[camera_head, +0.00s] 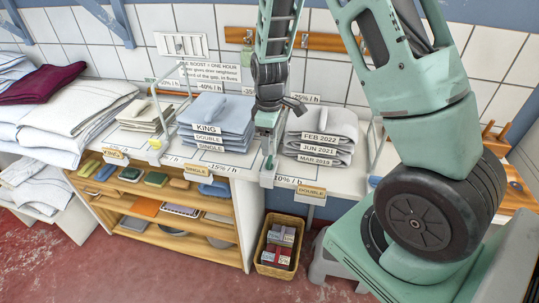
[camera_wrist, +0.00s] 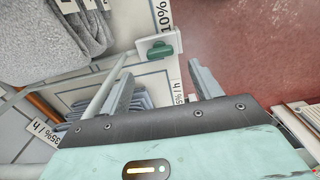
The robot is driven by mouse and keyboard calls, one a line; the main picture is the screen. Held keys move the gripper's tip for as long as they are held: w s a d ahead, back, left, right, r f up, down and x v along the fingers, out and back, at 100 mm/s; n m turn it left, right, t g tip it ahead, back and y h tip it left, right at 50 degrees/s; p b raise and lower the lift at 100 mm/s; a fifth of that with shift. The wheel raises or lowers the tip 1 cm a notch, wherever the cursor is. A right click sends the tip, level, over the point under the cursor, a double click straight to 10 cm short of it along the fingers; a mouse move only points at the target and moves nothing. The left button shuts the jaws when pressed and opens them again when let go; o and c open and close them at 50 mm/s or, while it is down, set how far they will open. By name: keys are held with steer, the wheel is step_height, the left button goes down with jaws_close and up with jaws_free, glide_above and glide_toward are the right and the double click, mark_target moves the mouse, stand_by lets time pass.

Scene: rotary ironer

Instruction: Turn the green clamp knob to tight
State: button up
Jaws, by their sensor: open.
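The green clamp knob (camera_wrist: 160,51) sits on a small white bracket (camera_wrist: 143,45) at the counter's front edge. In the wrist view it lies just beyond my fingertips, roughly between their lines, with its long side running across the picture. In the head view my gripper (camera_head: 267,138) points down at the counter edge above the knob.
Folded grey-blue linen (camera_head: 217,122) stands left of my gripper and a grey stack (camera_head: 322,128) right of it. A similar bracket with a yellow knob (camera_head: 155,143) stands further left. A basket (camera_head: 279,246) sits on the red floor below.

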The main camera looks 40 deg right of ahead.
mark_target(269, 159)
step_height(269, 159, down, 7)
steer(key=shift+f+p, duration=0.1)
steer(key=shift+p, duration=0.35)
steer(key=shift+c, duration=0.3)
steer(key=c, duration=0.9)
